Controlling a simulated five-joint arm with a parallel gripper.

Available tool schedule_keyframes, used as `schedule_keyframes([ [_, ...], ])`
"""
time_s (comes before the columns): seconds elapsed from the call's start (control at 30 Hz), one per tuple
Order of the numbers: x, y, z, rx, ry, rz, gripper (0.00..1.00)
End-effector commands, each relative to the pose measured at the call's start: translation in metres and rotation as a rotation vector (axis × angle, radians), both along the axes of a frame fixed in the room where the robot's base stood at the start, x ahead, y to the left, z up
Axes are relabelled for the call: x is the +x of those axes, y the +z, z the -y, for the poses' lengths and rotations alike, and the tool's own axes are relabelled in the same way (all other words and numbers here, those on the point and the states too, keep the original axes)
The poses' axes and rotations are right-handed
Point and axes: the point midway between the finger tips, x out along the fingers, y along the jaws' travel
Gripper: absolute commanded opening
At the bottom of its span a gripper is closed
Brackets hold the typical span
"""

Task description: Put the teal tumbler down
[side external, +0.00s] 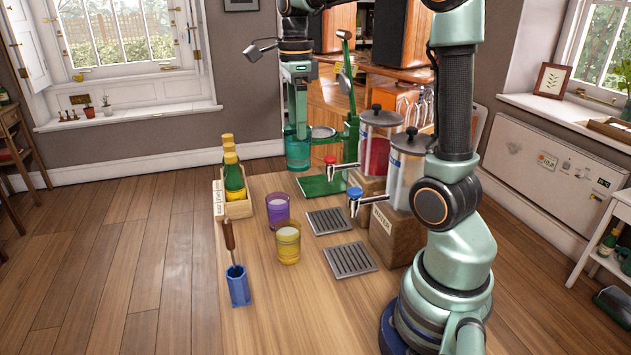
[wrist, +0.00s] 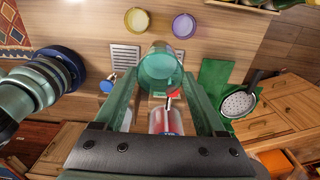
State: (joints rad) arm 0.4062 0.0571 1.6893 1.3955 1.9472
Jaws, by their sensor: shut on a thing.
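The teal tumbler (side external: 298,152) is upright between the fingers of my gripper (side external: 297,127) in the side external view. It appears held above the far part of the wooden table (side external: 262,290), left of the green press stand. In the wrist view the teal tumbler (wrist: 160,68) sits between the two green fingers of my gripper (wrist: 161,88), which are shut on it. It looks empty, and wood shows through its clear wall. A purple tumbler (side external: 278,208) and a yellow tumbler (side external: 288,242) stand nearer on the table.
Two metal drip trays (side external: 329,221) (side external: 349,260) lie in front of two dispensers with taps (side external: 380,140) (side external: 405,170). A bottle crate (side external: 236,207) and a blue holder with a brush (side external: 238,286) stand along the left edge. The green press (side external: 325,186) is at the back. Bare wood lies around the tumblers.

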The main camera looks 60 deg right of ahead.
Motion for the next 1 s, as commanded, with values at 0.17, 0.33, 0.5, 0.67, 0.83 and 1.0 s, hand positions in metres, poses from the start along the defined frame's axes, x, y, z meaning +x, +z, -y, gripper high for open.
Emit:
schedule_keyframes([
  [0.17, -0.024, -0.005, -0.027, -0.001, 0.003, 0.002, 0.0],
  [0.33, -0.054, -0.018, -0.053, -0.001, 0.003, 0.002, 0.0],
  [0.5, -0.076, -0.031, -0.07, -0.001, 0.0, 0.001, 0.0],
  [0.67, -0.084, -0.042, -0.076, 0.0, -0.002, -0.001, 0.0],
  [0.83, -0.086, -0.075, -0.077, 0.002, -0.002, -0.008, 0.0],
  [1.0, -0.086, -0.116, -0.077, 0.002, -0.002, -0.009, 0.0],
])
